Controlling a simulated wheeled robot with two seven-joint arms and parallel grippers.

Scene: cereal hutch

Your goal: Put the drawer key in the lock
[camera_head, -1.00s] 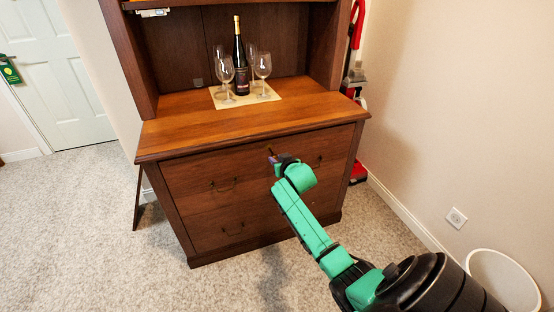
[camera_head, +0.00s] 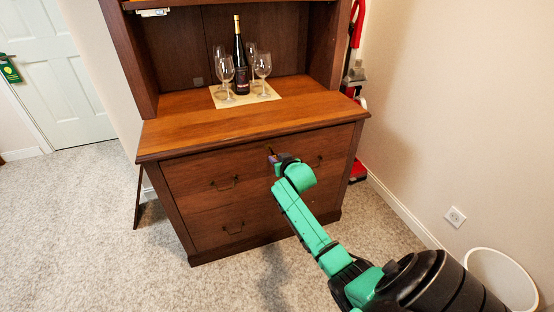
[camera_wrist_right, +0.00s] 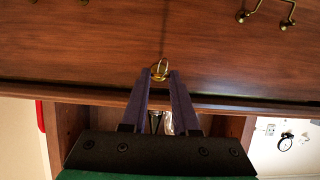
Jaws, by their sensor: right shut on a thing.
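The drawer key is a small gold piece with a ring-shaped bow (camera_wrist_right: 160,70), between the fingertips of my right gripper in the right wrist view. My right gripper (camera_head: 273,158) is shut on it, in front of the upper drawer (camera_head: 205,171) near its top edge. In the right wrist view its two purple fingers (camera_wrist_right: 160,78) point at the wooden drawer front. The lock is not clearly visible, so I cannot tell whether the key is in it or just in front of it. My left gripper is out of view.
The hutch's wooden counter (camera_head: 180,130) juts out just above the gripper. A bottle (camera_head: 241,70) and several wine glasses stand on a mat there. Drawer handles (camera_head: 224,184) stick out. A white bin (camera_head: 508,278) stands at the right. Carpet at left is clear.

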